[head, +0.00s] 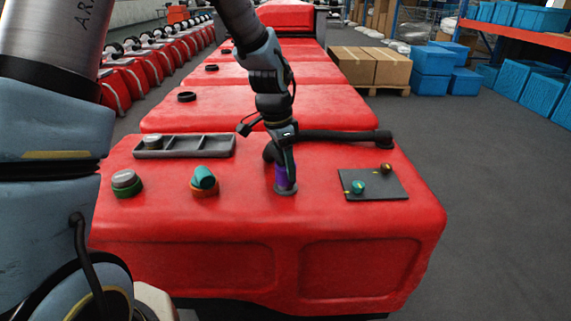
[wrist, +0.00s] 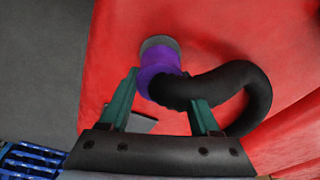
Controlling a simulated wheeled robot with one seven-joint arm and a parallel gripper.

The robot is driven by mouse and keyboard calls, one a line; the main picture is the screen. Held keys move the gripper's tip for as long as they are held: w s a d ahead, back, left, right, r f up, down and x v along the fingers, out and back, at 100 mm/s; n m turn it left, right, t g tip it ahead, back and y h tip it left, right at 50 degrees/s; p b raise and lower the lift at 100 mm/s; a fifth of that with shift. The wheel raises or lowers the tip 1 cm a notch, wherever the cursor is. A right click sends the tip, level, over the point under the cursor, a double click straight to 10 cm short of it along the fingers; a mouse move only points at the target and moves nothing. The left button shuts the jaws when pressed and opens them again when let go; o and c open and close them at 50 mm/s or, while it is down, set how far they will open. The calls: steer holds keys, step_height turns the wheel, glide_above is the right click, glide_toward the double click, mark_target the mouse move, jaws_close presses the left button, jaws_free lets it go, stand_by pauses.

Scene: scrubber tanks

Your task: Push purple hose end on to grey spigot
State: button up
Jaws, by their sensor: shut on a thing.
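The purple hose end (head: 281,176) is at the front middle of the red tank top, at the end of a black corrugated hose (wrist: 252,92). My gripper (head: 284,162) comes down on it from above. In the wrist view the green fingers of my gripper (wrist: 163,84) stand on either side of the purple hose end (wrist: 157,72) and are shut on it. The grey spigot (head: 286,190) shows as a small rim under the purple end. In the wrist view the grey spigot (wrist: 158,42) shows just past it. They look in line and touching; how far the end is on is hidden.
To the left stand an orange-ringed port with a teal elbow (head: 203,179) and a green-ringed port with a grey cap (head: 126,182). A grey tray (head: 184,147) lies behind them. On the right a dark mat (head: 386,184) holds small fittings. The hose runs right behind my gripper.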

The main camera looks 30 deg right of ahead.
steer(key=shift+f+b, duration=0.45)
steer(key=shift+f, duration=0.5)
steer(key=o, duration=1.4)
steer(key=shift+o, duration=0.4)
step_height(320, 180, up, 9)
steer(key=p, duration=0.7)
steer(key=shift+f, duration=0.2)
